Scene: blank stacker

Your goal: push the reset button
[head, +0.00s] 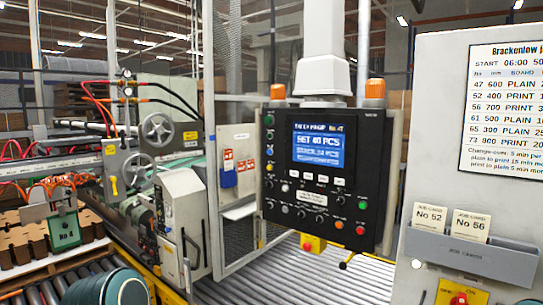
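A black control panel (348,120) hangs under a white column in the middle of the head view. It has a lit blue screen (319,148) reading "SET 40 PCS" above a second, blurred line. Small buttons and knobs sit below and beside the screen. The labels are too small to read, so I cannot tell which one is the reset button. Neither of my grippers is in view.
A yellow box with a red button (308,245) hangs under the panel. Another yellow box with a red knob (460,298) sits lower right, below a job card holder (470,252). A roller conveyor (320,280) runs below the panel. Machinery and a pallet of cardboard (35,240) stand left.

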